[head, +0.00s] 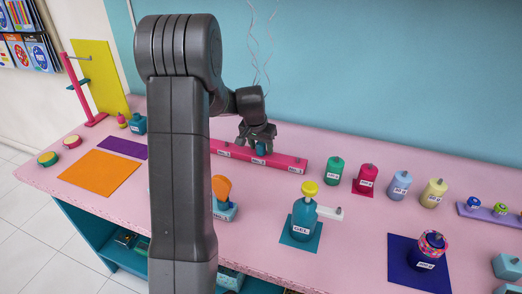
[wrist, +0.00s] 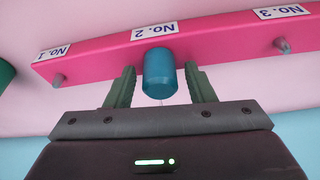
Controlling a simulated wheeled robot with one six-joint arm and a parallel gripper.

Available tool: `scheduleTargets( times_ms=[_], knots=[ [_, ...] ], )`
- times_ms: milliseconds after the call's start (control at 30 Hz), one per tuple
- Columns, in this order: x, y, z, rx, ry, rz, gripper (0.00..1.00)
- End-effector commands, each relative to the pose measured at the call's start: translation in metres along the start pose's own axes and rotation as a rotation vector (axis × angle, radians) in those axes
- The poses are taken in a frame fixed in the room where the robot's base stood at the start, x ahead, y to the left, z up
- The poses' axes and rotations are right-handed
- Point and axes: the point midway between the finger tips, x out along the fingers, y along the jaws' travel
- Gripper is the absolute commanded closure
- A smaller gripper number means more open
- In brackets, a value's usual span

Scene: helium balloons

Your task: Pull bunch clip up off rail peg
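The bunch clip (wrist: 159,73) is a teal cylinder on the pink rail (wrist: 100,58), in front of the label No. 2. It hides any peg under it. My gripper (wrist: 160,82) is open, with one finger on each side of the clip and a narrow gap showing on both sides. In the head view my gripper (head: 258,140) points down over the rail (head: 289,164), and the clip (head: 261,149) shows between its fingers. Thin curled balloon strings (head: 256,60) rise above my wrist; the balloons are out of view.
Bare grey pegs stand by No. 1 (wrist: 58,79) and No. 3 (wrist: 282,45). Right of the rail stand a green bottle (head: 335,171) and several others. The blue wall (head: 400,80) is close behind the rail.

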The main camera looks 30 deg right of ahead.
Motion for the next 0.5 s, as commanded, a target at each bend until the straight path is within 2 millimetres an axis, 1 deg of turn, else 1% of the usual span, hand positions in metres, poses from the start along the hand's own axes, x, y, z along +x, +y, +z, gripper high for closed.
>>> scheduleTargets(
  times_ms=[33,233,267,500],
  knots=[
    [-0.0001,0.0000,0.0000,0.000,0.000,0.000,0.59],
    [-0.0002,0.0000,0.0000,0.000,0.000,0.000,0.98],
    [-0.0002,0.0000,0.0000,0.000,0.000,0.000,1.00],
    [-0.0017,0.0000,-0.0005,0.000,0.000,0.000,1.00]
  ],
)
